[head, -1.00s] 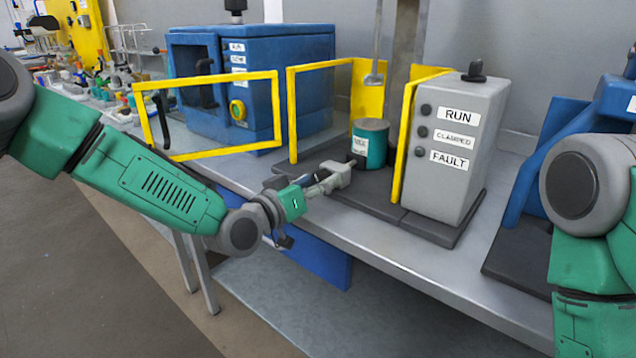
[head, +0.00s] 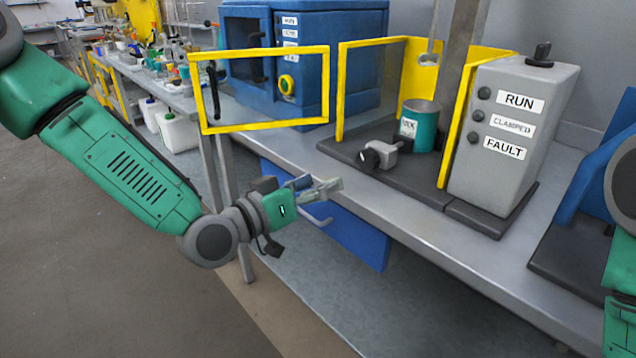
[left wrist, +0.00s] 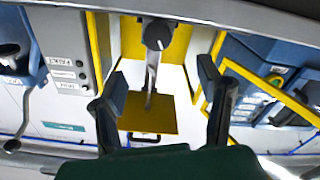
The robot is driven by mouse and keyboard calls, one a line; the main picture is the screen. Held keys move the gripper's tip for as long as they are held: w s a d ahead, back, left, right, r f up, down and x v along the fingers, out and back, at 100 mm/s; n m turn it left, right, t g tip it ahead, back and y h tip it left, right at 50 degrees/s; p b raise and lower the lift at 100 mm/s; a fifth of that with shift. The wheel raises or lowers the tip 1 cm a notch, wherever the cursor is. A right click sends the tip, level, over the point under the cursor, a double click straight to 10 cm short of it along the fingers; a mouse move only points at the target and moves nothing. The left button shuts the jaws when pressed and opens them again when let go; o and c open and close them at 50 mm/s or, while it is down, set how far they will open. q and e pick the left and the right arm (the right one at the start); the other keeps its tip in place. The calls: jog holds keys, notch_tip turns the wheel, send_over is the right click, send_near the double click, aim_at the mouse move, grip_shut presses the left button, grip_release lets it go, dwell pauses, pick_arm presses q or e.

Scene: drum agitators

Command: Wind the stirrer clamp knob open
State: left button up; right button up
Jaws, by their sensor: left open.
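The clamp knob (head: 370,158) is dark and round, on the front of a small grey clamp block (head: 388,152) on the dark base. A teal can (head: 420,126) stands upright behind it. In the left wrist view the knob (left wrist: 157,36) shows with a pale mark on its face, above and beyond the fingertips. My left gripper (head: 318,187) is open and empty, in front of the bench edge, apart from the knob. Its two spread fingers also show in the left wrist view (left wrist: 162,85). My right gripper is out of view.
A grey box (head: 515,150) labelled RUN, CLAMPED and FAULT stands right of the can. Yellow guard panels (head: 462,100) flank the can. A yellow-framed door (head: 265,128) stands open before the blue cabinet (head: 345,60). The space before the bench is clear.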

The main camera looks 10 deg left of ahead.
aim_at(364, 162)
pick_arm(q)
jog(key=w+d+m, duration=0.1)
jog(key=w+d, duration=0.1)
jog(key=w, duration=0.1)
jog(key=w+d+m+b, duration=0.1)
jog(key=w+d+m, duration=0.1)
jog(key=w+d, duration=0.1)
jog(key=w+d+m+b, duration=0.1)
jog(key=w+d, duration=0.1)
jog(key=w, duration=0.1)
jog(key=shift+w+d, duration=0.15)
jog(key=shift+w, duration=0.1)
dwell(0.5)
jog(key=c, duration=1.2)
jog(key=shift+o, duration=0.2)
